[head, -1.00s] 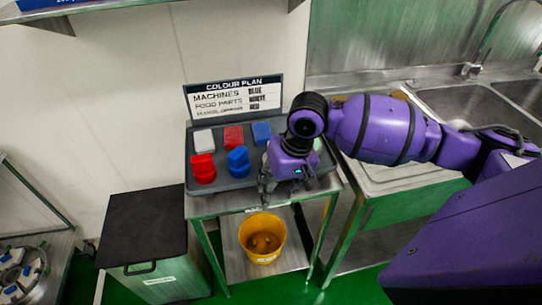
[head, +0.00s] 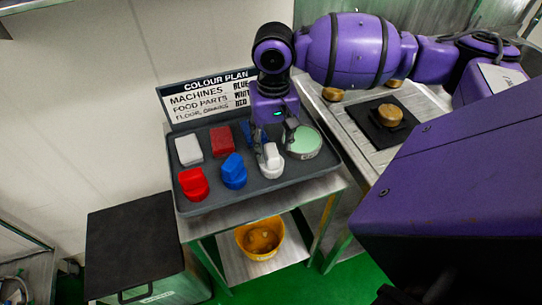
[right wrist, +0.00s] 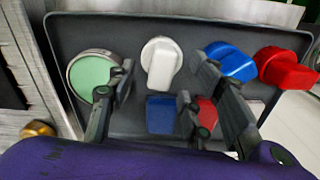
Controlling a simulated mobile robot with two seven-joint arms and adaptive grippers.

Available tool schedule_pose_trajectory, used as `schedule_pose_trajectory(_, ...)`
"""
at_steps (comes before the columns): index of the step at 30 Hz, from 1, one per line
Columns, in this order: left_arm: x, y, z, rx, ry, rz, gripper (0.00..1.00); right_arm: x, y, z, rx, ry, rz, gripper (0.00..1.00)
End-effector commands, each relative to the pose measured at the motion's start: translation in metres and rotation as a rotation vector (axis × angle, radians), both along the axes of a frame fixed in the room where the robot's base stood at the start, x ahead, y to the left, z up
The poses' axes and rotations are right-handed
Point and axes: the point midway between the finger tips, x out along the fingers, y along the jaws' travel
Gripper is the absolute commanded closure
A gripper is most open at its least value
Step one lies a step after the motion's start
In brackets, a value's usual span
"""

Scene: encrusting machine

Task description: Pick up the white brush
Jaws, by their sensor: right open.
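The white brush (head: 271,162) stands in the front row of the grey tray (head: 240,202), right of the blue brush (head: 233,173). It also shows in the right wrist view (right wrist: 161,63), with its round base and raised grip visible. My right gripper (head: 274,146) is open over the brush, pointing down. In the right wrist view its fingers (right wrist: 164,76) lie to either side of the brush, apart from each other and holding nothing. Whether they touch the brush I cannot tell. My left gripper is not in view.
A red brush (head: 193,185) stands left of the blue one. White (head: 188,150) and red (head: 222,141) blocks lie behind, with a blue block (right wrist: 161,114) partly hidden. A round green-topped tin (head: 304,143) is close on the right. A colour plan sign (head: 208,96) stands behind.

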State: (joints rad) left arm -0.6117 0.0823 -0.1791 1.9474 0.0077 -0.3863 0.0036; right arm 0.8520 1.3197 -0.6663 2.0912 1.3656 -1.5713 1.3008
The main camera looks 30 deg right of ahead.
Motion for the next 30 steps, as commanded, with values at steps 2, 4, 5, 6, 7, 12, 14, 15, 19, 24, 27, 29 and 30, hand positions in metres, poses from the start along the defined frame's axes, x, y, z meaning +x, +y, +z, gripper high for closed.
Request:
schedule_pose_trajectory(2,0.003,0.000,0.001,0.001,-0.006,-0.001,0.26,0.000,0.002,-0.014,0.002,0.004,0.000,0.53)
schedule_pose_trajectory(4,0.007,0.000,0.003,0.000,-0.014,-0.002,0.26,0.000,0.002,-0.026,0.001,0.005,0.000,0.53)
schedule_pose_trajectory(5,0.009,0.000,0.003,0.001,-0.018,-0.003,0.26,0.001,0.002,-0.030,0.001,0.004,0.000,0.53)
schedule_pose_trajectory(6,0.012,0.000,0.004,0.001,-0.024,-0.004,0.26,0.000,0.002,-0.034,0.000,0.003,0.000,0.53)
schedule_pose_trajectory(7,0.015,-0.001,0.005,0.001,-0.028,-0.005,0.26,0.001,0.002,-0.036,0.000,0.002,0.001,0.53)
schedule_pose_trajectory(12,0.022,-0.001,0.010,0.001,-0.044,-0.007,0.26,0.001,0.002,-0.037,-0.001,-0.002,0.001,0.53)
schedule_pose_trajectory(14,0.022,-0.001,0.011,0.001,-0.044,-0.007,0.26,0.001,0.002,-0.037,-0.001,-0.002,0.001,0.54)
schedule_pose_trajectory(15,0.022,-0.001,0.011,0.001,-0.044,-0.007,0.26,0.001,0.002,-0.037,-0.001,-0.002,0.001,0.60)
schedule_pose_trajectory(19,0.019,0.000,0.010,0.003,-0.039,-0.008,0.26,0.001,0.002,-0.037,-0.001,-0.002,0.001,0.77)
schedule_pose_trajectory(24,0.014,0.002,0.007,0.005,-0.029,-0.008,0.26,0.001,0.002,-0.037,0.000,-0.002,0.001,0.99)
schedule_pose_trajectory(27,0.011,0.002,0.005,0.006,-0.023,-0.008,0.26,0.002,0.002,-0.036,0.000,-0.002,0.001,1.00)
schedule_pose_trajectory(29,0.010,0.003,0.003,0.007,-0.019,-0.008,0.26,0.002,0.002,-0.036,0.000,-0.002,0.001,1.00)
schedule_pose_trajectory(30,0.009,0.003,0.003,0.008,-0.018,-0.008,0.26,0.002,0.002,-0.036,0.000,-0.002,0.001,1.00)
